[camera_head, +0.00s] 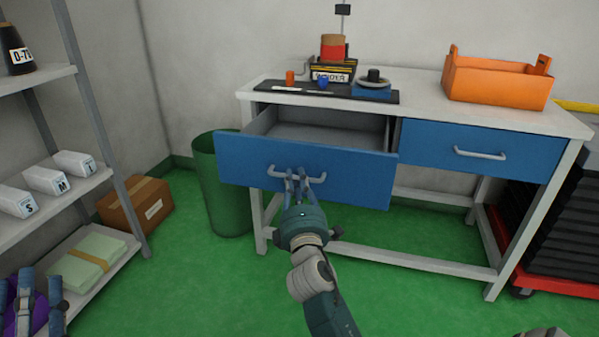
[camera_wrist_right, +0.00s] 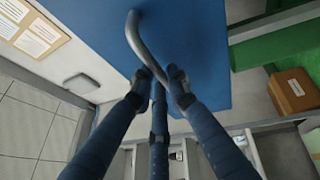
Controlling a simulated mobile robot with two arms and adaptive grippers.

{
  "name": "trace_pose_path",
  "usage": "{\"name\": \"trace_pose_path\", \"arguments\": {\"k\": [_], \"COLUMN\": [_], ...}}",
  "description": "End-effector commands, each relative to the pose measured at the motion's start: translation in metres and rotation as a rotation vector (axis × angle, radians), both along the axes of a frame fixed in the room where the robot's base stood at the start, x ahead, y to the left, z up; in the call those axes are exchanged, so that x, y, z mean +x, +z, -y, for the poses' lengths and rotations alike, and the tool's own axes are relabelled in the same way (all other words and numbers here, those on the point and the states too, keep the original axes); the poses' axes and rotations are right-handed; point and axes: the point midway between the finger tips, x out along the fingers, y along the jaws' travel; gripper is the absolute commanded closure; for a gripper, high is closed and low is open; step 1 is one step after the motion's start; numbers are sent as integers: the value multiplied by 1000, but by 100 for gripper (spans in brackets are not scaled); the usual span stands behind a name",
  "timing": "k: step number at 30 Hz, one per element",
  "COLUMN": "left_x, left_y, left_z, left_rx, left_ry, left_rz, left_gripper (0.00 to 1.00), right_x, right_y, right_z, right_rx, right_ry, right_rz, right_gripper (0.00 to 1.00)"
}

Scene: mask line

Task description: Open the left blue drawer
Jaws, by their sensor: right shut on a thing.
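The left blue drawer (camera_head: 350,178) of the white workbench (camera_head: 570,124) stands pulled out, with its grey inside showing empty in the head view. My right gripper (camera_head: 297,180) is shut on the drawer's grey handle (camera_head: 275,173). In the right wrist view, the fingers of my right gripper (camera_wrist_right: 162,80) close around one end of the curved handle (camera_wrist_right: 137,35) against the blue front (camera_wrist_right: 190,35). My left gripper (camera_head: 32,300) shows at the lower left edge of the head view, over something purple; whether it is open or shut I cannot tell.
The right blue drawer (camera_head: 520,157) is closed. A green bin (camera_head: 222,190) stands just left of the open drawer. An orange tray (camera_head: 498,82) stands on the bench. Shelves (camera_head: 45,84) line the left side. A cardboard box (camera_head: 135,205) sits on the green floor.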

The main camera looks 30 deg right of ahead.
Motion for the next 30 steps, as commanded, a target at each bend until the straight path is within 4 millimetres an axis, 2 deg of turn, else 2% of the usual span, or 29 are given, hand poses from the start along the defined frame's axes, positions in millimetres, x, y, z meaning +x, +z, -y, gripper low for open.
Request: {"name": "trace_pose_path", "arguments": {"k": [9,21,22,24,30], "left_x": [4,4,4,4,4], "left_y": [-6,-6,-6,-6,-6], "left_z": [0,0,0,0,0], "left_rx": [9,10,10,9,9], "left_ry": [2,2,2,1,1], "left_rz": [-30,-32,-32,-32,-32], "left_gripper": [60,60,60,60,60], "right_x": [-11,-12,-12,-12,-11], "right_y": [-1,-1,-1,-1,0], "right_z": [-11,-12,-12,-12,-13], "right_rx": [0,-1,-1,-1,0], "right_ry": [-3,-3,-3,-3,-1], "right_rz": [-2,-1,-1,-1,-1], "right_gripper": [100,100,81,67,65]}}
